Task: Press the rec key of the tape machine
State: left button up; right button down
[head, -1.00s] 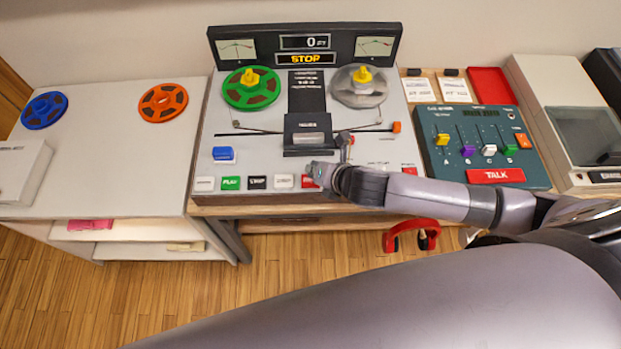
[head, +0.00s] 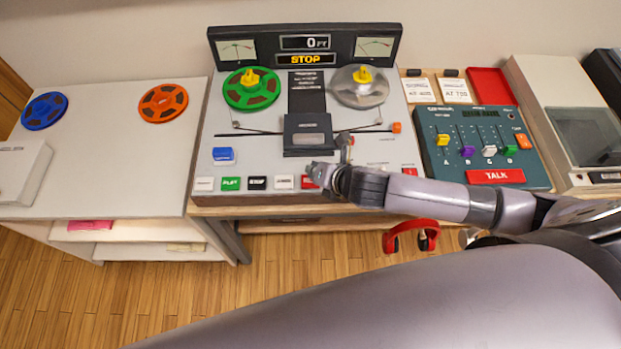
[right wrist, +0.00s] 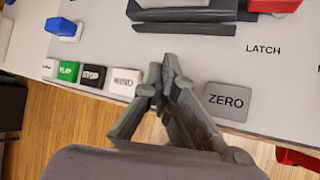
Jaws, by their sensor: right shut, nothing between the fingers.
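The tape machine (head: 213,150) stands on the table in the head view, its display (head: 305,59) reading STOP and 0 FT. Along its front edge are white, green PLAY (head: 231,183), black STOP (head: 257,182) and white keys, then a red key (head: 308,183), partly covered by my right gripper (head: 318,172). My right gripper is shut and empty, its tips at the red key; I cannot tell whether they touch it. In the right wrist view, the shut fingers (right wrist: 168,72) hide the red key between a white key (right wrist: 124,82) and the grey ZERO key (right wrist: 227,101). My left gripper is not in view.
A mixer (head: 430,165) with coloured sliders and a red TALK key stands at the right. A blue lever (head: 223,154) rises behind the left keys. Red headphones (head: 413,228) hang below the table edge. Blue and orange reels lie on the left cabinet (head: 110,150).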

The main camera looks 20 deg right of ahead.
jog(key=shift+f, duration=0.1)
jog(key=shift+f, duration=0.35)
jog(key=shift+f, duration=0.5)
dwell(0.6)
jog(key=shift+r+p, duration=0.9)
jog(key=shift+p, duration=0.15)
notch_tip(320, 180, up, 5)
jog(key=p, duration=0.5)
jog(key=shift+r+p, duration=0.1)
jog(key=shift+p, duration=0.3)
